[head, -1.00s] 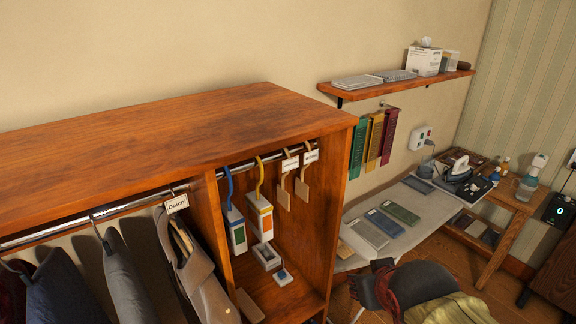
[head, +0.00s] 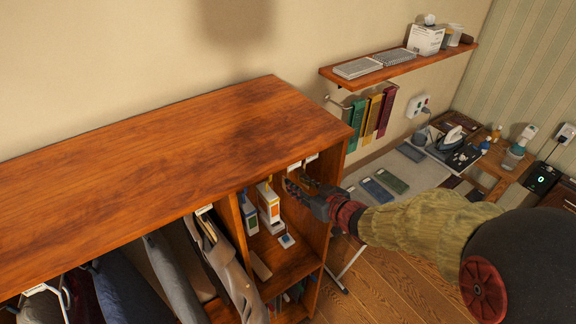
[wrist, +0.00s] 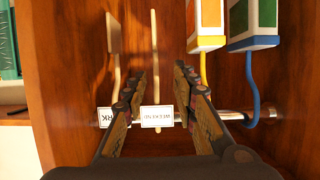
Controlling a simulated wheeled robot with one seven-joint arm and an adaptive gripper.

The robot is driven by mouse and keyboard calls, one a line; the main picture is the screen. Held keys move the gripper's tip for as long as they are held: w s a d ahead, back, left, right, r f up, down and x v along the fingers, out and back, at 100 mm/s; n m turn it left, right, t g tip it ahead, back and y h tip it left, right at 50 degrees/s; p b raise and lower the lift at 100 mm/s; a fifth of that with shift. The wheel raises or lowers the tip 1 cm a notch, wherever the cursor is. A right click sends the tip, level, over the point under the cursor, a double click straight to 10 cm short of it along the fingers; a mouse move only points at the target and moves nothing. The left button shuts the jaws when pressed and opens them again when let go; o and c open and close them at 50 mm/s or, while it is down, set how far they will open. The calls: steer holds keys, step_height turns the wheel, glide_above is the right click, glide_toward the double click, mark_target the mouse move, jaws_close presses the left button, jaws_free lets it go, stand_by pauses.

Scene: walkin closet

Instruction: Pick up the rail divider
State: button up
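Two pale wooden rail dividers with white tags hang from the metal rail. One rail divider (wrist: 154,60) has a tag reading something like "WEEKEND" and shows between my fingers in the wrist view. The other divider (wrist: 113,40), with a tag ending in "RK", hangs to its left there. My gripper (wrist: 160,80) is open, with one finger on each side of the tagged divider and gaps visible on both sides. In the head view my gripper (head: 297,187) is at the right compartment and hides most of the dividers; small parts of their white tags (head: 312,158) show above it.
White boxes with orange and green panels hang on a yellow hook and a blue hook (wrist: 252,90) beside the dividers. The wooden side wall (wrist: 60,80) is close on the other side. Jackets (head: 225,255) hang in the left compartment. The wardrobe top (head: 180,140) is clear.

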mark_target(288, 177)
steer(key=x, duration=0.2)
steer(key=p+x, duration=0.1)
steer(key=x, duration=0.4)
steer(key=shift+w+d+f+p, duration=0.15)
steer(key=shift+w+f+p, duration=0.1)
steer(key=shift+w+p, duration=0.1)
steer(key=c, duration=0.3)
steer(key=c, duration=0.4)
jaws_close()
